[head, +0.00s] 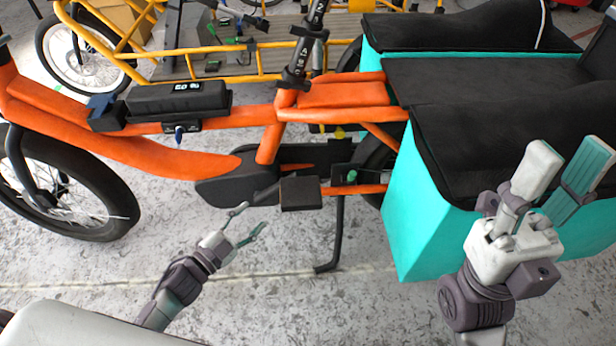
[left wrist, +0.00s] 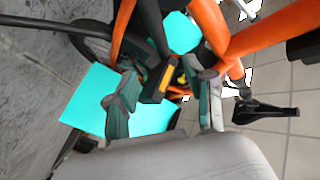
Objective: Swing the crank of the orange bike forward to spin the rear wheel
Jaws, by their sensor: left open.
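The orange bike (head: 220,120) stands across the head view. Its crank arm (head: 266,192) runs to a dark pedal (head: 301,194) below the frame. My left gripper (head: 251,220) is open, just left of and below the pedal in the head view. In the left wrist view a dark pedal block with yellow strips (left wrist: 160,82) appears between the two spread fingers (left wrist: 165,100); I cannot tell whether they touch it. My right gripper (head: 567,160) points up with its fingers apart and empty, in front of the cargo box. Part of the wheel at right is hidden behind the box.
A turquoise cargo box (head: 430,225) with a black cover takes up the right side. A kickstand (head: 338,235) reaches the floor right of the pedal. A bike wheel (head: 75,190) stands at left. A yellow bike (head: 215,55) is behind. The grey floor in front is clear.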

